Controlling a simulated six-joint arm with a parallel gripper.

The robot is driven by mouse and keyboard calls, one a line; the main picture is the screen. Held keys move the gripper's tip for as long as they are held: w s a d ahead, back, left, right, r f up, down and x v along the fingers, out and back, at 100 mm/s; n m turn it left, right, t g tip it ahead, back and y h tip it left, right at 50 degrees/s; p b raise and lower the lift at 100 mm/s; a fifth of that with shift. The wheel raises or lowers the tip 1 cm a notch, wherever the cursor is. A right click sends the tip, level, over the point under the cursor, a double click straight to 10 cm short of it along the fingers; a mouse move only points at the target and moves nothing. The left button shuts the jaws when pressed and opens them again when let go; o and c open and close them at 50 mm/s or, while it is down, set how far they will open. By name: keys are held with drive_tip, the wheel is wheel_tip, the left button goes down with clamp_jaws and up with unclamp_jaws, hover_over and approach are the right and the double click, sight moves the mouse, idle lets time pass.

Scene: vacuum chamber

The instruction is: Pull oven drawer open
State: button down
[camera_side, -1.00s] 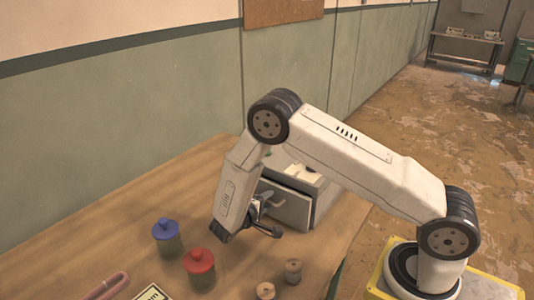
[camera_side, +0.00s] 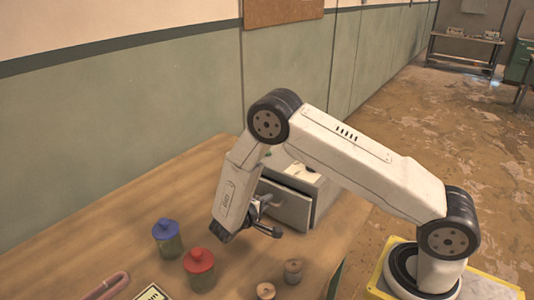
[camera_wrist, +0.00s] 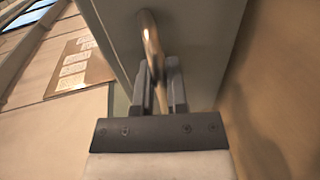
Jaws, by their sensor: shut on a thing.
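The oven (camera_side: 315,178) is a light box on the wooden table, partly hidden behind my arm. Its drawer front (camera_side: 287,204) is a grey panel facing my gripper, and it stands out a little from the body with a dark gap at the top. In the wrist view the drawer front (camera_wrist: 195,35) fills the upper middle, with a curved metallic handle (camera_wrist: 150,40) on it. My gripper (camera_wrist: 161,70) is shut on this handle, one finger on each side. In the side view my gripper (camera_side: 268,215) is just in front of the drawer.
A blue-lidded jar (camera_side: 167,238) and a red-lidded jar (camera_side: 199,268) stand left of my gripper. Two small spools (camera_side: 293,271) (camera_side: 265,291) lie in front. A pink tube (camera_side: 108,287) and a yellow-edged sign (camera_side: 150,294) are at the front left. The table's left part is clear.

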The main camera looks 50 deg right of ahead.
drive_tip(key=shift+a, duration=0.15)
idle(0.8)
drive_tip(key=v, duration=0.3)
drive_tip(key=shift+w+a+f, duration=0.1)
drive_tip(key=shift+a+f, duration=0.15)
drive_tip(key=shift+a, duration=0.25)
drive_tip(key=c, duration=0.7)
unclamp_jaws()
drive_tip(key=shift+r, duration=0.15)
